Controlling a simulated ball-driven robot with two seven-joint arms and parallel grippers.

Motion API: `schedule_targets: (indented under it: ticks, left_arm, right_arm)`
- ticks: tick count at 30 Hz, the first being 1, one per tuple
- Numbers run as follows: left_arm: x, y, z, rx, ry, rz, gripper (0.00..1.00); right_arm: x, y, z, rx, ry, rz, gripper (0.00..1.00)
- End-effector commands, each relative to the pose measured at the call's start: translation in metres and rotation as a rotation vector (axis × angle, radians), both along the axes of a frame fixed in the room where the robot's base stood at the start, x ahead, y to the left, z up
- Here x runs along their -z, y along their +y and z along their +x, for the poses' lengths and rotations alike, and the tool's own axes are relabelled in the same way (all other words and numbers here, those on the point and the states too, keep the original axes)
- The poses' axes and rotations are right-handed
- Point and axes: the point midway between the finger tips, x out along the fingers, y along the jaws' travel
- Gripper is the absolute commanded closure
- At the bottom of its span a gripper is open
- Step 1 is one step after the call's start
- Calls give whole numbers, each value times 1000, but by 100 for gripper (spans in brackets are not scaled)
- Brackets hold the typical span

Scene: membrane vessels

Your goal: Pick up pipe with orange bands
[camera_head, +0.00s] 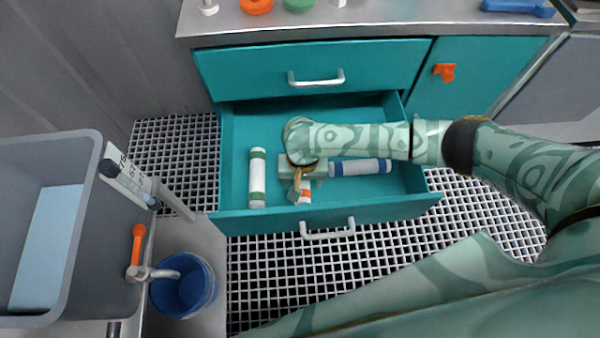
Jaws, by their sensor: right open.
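The pipe with orange bands (304,195) lies in the open teal drawer (232,150), near its front wall. Only its near end shows, with one orange band; the rest is hidden under my right gripper. My right gripper (303,182) is open and reaches down over this pipe from the right. I cannot tell whether its fingers touch the pipe. My left gripper is not in view.
A pipe with green bands (257,178) lies left in the drawer, and a pipe with blue bands (360,167) lies right, close beside my gripper. A grey sink (85,200), an orange-handled tap (138,245) and a blue bucket (185,285) stand left. A counter (380,15) is behind.

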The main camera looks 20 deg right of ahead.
Motion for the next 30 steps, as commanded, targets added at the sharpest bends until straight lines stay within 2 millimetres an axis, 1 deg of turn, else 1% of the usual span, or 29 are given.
schedule_targets:
  ticks: [4, 5, 6, 8, 9, 10, 17, 20, 23, 26, 30]
  left_arm:
    - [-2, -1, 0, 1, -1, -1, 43]
    - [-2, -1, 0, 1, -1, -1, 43]
    - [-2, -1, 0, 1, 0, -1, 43]
    - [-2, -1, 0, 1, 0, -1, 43]
    - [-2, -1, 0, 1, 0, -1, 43]
    - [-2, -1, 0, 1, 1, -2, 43]
    - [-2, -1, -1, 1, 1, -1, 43]
    - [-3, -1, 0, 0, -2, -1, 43]
    - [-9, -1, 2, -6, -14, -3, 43]
    - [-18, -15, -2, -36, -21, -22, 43]
    - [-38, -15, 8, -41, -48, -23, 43]
  right_arm:
    - [-3, 0, 1, 0, -4, 1, 38]
    - [-3, 0, 1, 0, -4, 1, 41]
    - [-3, 0, 1, 0, -4, 1, 52]
    - [-3, 0, 1, 0, -4, 1, 69]
    - [-3, 0, 1, 0, -4, 1, 80]
    - [-3, 0, 1, 0, -4, 1, 88]
    - [-3, 0, 1, 0, -4, 1, 88]
    - [-6, 0, 1, 0, -4, 0, 88]
    - [-17, 0, 2, 1, -7, 1, 88]
    - [-35, 0, 2, 0, -10, 1, 88]
    - [-68, 0, 2, 0, -11, 2, 88]
